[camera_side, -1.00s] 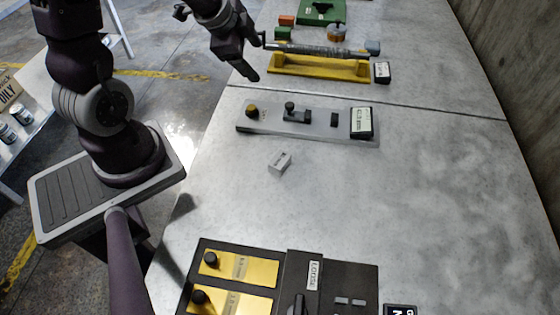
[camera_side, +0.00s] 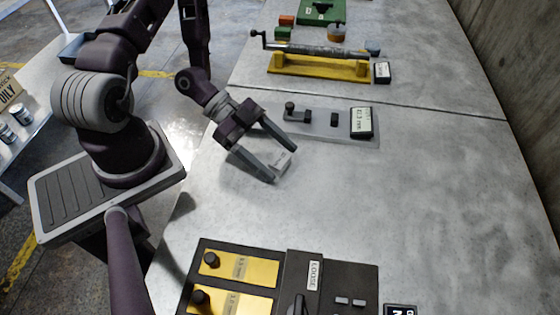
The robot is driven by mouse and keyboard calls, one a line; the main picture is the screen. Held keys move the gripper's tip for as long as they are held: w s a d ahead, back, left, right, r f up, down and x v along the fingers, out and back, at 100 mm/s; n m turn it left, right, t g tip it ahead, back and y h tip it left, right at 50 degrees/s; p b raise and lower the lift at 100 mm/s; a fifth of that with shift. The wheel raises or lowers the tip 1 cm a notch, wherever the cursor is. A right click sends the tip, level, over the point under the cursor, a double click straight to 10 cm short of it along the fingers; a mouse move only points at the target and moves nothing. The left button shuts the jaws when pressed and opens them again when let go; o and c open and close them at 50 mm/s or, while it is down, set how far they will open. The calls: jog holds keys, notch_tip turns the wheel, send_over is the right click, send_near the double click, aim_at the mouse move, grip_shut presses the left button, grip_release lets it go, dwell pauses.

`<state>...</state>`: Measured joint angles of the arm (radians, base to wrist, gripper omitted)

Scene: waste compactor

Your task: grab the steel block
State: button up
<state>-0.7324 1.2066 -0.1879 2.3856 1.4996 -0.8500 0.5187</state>
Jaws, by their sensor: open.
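The steel block (camera_side: 283,162) is a small light-grey block with a dark mark on top. It sits on the grey metal table in the side view, in front of the grey gauge plate. My gripper (camera_side: 283,165) is open, with its two dark fingers spread and reaching down toward the block. One fingertip is at the block's near left and the other is beyond it on the far right. The block shows between the fingertips, partly hidden by the near finger. I cannot tell whether either finger touches it.
Farther back is a yellow cradle (camera_side: 318,68) with a steel rod. A black and yellow panel (camera_side: 241,268) stands at the front. The table right of the block is clear.

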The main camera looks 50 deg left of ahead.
grip_shut()
dwell(0.3)
